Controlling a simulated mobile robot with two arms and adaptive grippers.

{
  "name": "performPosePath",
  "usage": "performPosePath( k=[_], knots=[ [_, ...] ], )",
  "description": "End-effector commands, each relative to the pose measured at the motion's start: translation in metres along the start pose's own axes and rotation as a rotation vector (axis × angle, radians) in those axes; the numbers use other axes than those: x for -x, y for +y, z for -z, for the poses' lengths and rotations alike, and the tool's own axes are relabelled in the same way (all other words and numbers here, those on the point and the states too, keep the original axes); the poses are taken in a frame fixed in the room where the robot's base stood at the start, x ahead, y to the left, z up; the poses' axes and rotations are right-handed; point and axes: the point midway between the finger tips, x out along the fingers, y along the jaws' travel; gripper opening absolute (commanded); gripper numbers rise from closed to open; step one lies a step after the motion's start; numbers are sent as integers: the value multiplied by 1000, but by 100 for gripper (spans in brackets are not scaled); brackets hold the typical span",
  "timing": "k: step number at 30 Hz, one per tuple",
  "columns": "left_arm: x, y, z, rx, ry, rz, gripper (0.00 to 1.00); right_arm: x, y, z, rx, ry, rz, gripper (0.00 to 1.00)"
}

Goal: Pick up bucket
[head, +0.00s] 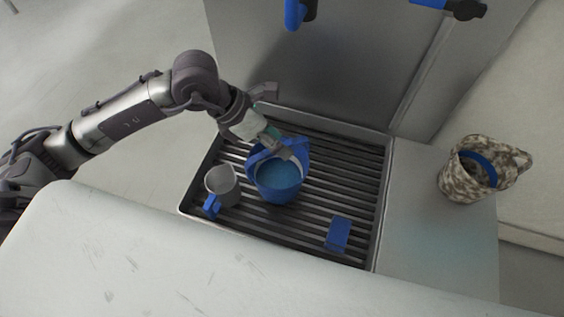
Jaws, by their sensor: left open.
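A blue bucket (279,185) stands on a dark slatted drip tray (315,205), near the tray's middle. It seems to hold something blue inside, and a blue handle shows over its top. My left gripper (284,143) reaches in from the left and is over the bucket's rim and handle. It is open. Whether its fingers touch the handle cannot be told. The gripper hides part of the bucket's far side. My right gripper does not show.
A grey cup with a blue handle (222,186) stands just left of the bucket. A small blue block (338,234) lies on the tray at lower right. A speckled jug (467,172) stands on the grey counter (420,220) at right. Blue-handled fittings (296,14) hang above.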

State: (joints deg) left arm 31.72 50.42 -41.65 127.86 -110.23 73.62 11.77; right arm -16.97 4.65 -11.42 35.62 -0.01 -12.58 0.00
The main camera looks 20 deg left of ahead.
Motion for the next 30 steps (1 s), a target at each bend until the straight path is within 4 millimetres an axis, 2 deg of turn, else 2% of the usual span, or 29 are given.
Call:
performPosePath(
  k=[1, 3, 7, 18, 26, 30],
  knots=[
    [8, 18, 10, -31, 56, -90, 50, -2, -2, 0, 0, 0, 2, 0],
    [17, 35, 20, -52, 113, -179, 50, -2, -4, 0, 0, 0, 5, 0],
    [20, 49, 29, -63, 159, -247, 50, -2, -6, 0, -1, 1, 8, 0],
    [-44, 65, 38, -60, 161, -246, 50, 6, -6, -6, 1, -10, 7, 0],
    [-63, 70, 40, -63, 159, -247, 50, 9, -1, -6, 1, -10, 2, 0],
    [-82, 74, 40, -60, 161, -245, 50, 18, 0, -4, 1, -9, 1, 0]
  ],
)
